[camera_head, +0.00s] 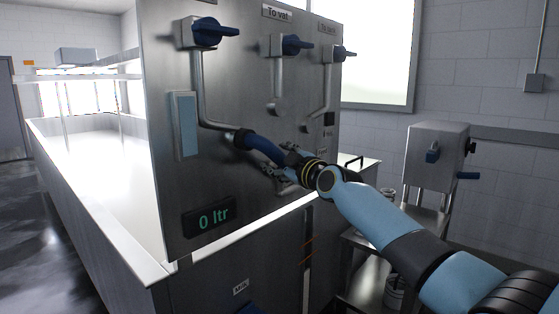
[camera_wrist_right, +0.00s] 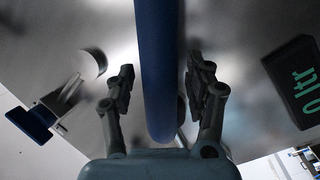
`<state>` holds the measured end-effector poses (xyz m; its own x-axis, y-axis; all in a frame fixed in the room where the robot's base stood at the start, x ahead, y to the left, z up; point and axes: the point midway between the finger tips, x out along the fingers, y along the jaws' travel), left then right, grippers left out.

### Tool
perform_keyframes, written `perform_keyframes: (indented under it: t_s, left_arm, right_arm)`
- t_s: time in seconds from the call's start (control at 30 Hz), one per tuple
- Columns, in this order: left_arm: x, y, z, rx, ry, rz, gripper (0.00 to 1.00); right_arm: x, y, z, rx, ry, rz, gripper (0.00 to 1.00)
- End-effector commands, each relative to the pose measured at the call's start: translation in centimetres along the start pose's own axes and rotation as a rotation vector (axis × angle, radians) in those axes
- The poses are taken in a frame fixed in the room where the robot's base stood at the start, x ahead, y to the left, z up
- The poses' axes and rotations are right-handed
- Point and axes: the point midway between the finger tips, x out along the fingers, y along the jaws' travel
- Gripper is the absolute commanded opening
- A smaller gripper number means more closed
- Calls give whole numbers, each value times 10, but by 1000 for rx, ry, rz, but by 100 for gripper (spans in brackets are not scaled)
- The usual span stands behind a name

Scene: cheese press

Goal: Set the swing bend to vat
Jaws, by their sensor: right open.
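In the right wrist view the blue bend (camera_wrist_right: 158,70) runs between the two fingers of my open gripper (camera_wrist_right: 160,90), with a gap on each side. The "To vat" label (camera_head: 278,13) sits above the middle valve, whose pipe (camera_head: 277,85) ends in an open stub above the bend. My left gripper is out of view.
A third pipe (camera_head: 326,85) ends in a stub just right of the middle one. Blue valve handles (camera_head: 212,32) stick out above. A display (camera_head: 211,216) reads 0 ltr. The long vat (camera_head: 95,150) is at left, and a steel box (camera_head: 437,150) stands at right.

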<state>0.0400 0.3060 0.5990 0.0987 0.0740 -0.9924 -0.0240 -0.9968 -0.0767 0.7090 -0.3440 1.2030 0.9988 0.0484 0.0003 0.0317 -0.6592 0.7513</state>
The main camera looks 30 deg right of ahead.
Motion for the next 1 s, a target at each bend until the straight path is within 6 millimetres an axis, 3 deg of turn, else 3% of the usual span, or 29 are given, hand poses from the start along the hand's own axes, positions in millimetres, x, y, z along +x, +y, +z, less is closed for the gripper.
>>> perform_keyframes:
  t_s: [0.07, 0.43, 1.0]
  left_arm:
    - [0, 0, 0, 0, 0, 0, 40]
    - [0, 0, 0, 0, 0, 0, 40]
    - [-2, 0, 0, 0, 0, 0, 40]
  right_arm:
    - [0, 0, 0, 0, 0, 0, 48]
    - [0, 0, 0, 0, 0, 0, 0]
    - [0, 4, 0, 27, -7, -7, 0]
